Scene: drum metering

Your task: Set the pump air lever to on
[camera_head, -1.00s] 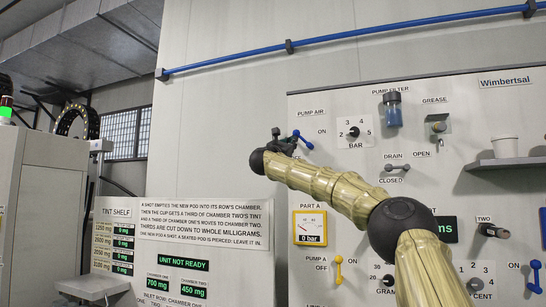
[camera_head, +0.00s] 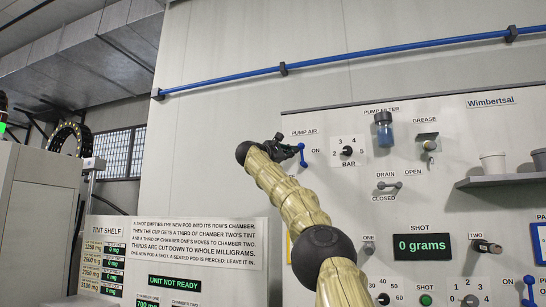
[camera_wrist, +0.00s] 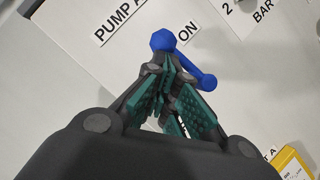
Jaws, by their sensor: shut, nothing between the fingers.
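The pump air lever (camera_head: 303,156) is a small blue lever with rounded ends on the wall panel, below the PUMP AIR label and left of the word ON. In the head view it stands nearly upright, leaning slightly. In the wrist view the lever (camera_wrist: 163,41) lies just beyond my fingertips, its lower end reaching right past them. My gripper (camera_head: 293,150) is shut and empty, close beside the lever on its left. Its teal finger pads (camera_wrist: 168,82) show in the wrist view; whether they touch the lever I cannot tell. My gripper hides the off side of the label.
The BAR dial (camera_head: 347,151) is just right of the lever. The pump filter (camera_head: 383,128), drain handle (camera_head: 388,186) and grease fitting (camera_head: 429,146) are farther right. A shelf (camera_head: 500,181) with cups juts out there. A blue pipe (camera_head: 330,58) runs above.

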